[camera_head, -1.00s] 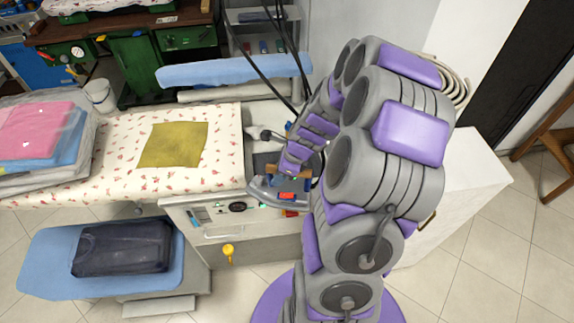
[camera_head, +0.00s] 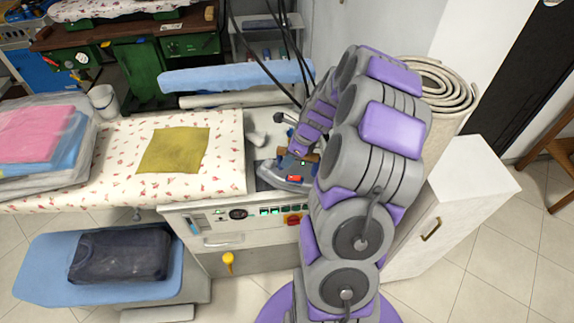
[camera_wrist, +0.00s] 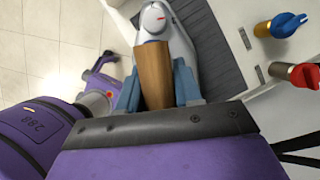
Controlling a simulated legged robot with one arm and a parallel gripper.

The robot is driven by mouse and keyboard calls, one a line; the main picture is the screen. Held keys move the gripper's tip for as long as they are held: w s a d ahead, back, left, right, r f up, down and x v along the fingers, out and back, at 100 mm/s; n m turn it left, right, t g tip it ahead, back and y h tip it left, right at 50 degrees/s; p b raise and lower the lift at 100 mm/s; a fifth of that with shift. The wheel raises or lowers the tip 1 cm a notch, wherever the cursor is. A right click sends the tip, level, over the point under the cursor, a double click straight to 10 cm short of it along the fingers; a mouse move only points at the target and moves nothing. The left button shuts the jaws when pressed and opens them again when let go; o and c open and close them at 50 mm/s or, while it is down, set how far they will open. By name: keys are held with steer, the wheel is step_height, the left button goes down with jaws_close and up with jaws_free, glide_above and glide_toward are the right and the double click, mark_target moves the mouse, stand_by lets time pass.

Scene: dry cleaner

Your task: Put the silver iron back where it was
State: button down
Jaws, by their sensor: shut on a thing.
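The silver iron (camera_head: 272,176) has a brown handle and a red part on it. It is at the right end of the ironing table, over the dark grey ribbed pad (camera_wrist: 222,50). My gripper (camera_head: 300,160) is shut on the brown handle (camera_wrist: 153,72); its blue fingers sit on both sides of the handle in the wrist view (camera_wrist: 156,88). The iron's silver body also shows ahead of the handle in the wrist view (camera_wrist: 180,45). My arm hides part of the iron and pad in the head view. I cannot tell whether the iron touches the pad.
A blue-knobbed valve (camera_wrist: 284,25) and a red-knobbed valve (camera_wrist: 300,75) stand beside the pad. A mustard cloth (camera_head: 174,150) lies on the flowered ironing board (camera_head: 222,160). Dark cables (camera_head: 262,62) hang behind. A white cabinet (camera_head: 450,205) stands at right.

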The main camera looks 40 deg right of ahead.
steer(key=w+d+f+b, duration=0.2)
steer(key=w+d+f, duration=0.1)
steer(key=w+d, duration=0.1)
steer(key=shift+d+f+b, duration=0.3)
steer(key=shift+f, duration=0.05)
steer(key=c, duration=0.8)
jaws_free()
steer(key=shift+a, duration=0.1)
steer(key=shift+o, duration=0.2)
steer(key=shift+s+r, duration=0.1)
